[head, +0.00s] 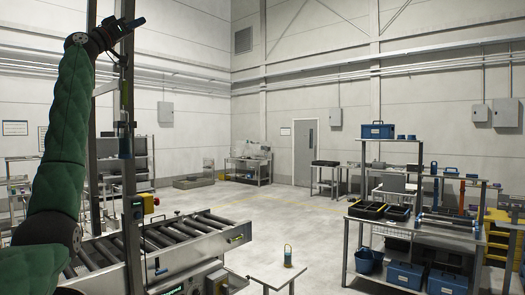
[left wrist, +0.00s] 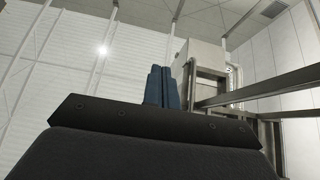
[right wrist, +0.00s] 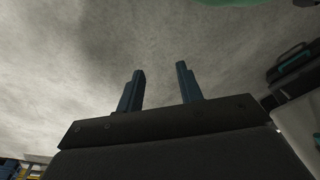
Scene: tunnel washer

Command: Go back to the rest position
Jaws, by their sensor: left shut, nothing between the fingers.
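My left arm, in a green quilted sleeve, rises on the left of the head view. My left gripper (head: 132,23) is raised high at the upper left, in front of or beside a metal upright. In the left wrist view its two blue fingers (left wrist: 162,88) are together with nothing between them. My right gripper does not show in the head view. In the right wrist view its two blue fingers (right wrist: 160,88) are spread apart and empty, over blurred grey floor.
A metal upright (head: 128,160) stands close to my left arm. A roller conveyor (head: 150,240) runs below it. A small table (head: 275,272) bears a small yellow-and-teal object (head: 288,255). A workbench (head: 408,226) with trays and blue boxes stands right. The middle floor is clear.

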